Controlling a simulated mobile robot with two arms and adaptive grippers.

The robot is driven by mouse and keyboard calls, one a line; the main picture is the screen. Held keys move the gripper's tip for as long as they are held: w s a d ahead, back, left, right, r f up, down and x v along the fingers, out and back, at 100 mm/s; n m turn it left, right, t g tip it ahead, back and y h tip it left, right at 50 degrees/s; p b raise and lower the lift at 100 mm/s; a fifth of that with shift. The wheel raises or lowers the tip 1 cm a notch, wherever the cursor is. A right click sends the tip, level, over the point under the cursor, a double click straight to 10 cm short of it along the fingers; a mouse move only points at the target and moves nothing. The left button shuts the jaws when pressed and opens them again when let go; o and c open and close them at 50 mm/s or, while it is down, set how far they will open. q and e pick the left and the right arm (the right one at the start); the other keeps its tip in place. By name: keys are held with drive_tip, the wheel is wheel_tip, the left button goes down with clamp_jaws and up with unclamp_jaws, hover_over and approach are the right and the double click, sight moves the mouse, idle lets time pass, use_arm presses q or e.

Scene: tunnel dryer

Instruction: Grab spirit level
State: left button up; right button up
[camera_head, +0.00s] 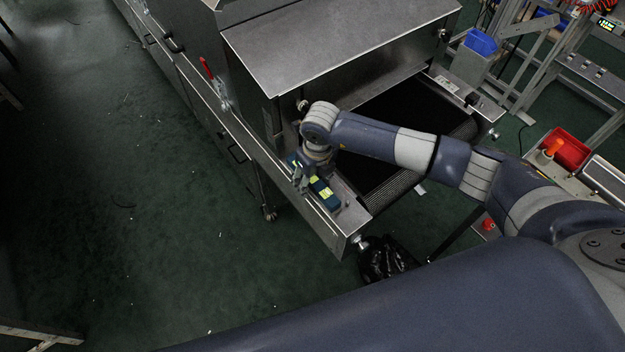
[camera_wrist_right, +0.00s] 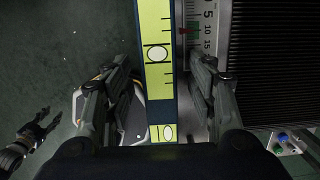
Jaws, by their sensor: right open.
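The spirit level (camera_head: 322,190) is dark blue-green with yellow-green faces. It lies along the metal side rail of the dryer's belt end. In the right wrist view the spirit level (camera_wrist_right: 156,25) runs lengthwise between my right gripper's fingers, with its vials and black marks showing. My right gripper (camera_wrist_right: 163,64) is open, with one finger on each side of the level and visible gaps. In the head view my right gripper (camera_head: 308,178) is at the level and hides part of it. A dark gripper, apparently my left (camera_wrist_right: 35,135), shows at the left of the wrist view; its jaw state is unclear.
The dryer's metal hood (camera_head: 335,40) rises behind the rail. The dark belt (camera_head: 395,125) lies right of it. A printed scale (camera_wrist_right: 208,25) runs beside the level. The green floor at left is open.

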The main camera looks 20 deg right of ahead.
drive_tip(key=shift+c, duration=0.3)
clamp_jaws()
drive_tip(key=shift+r, duration=0.1)
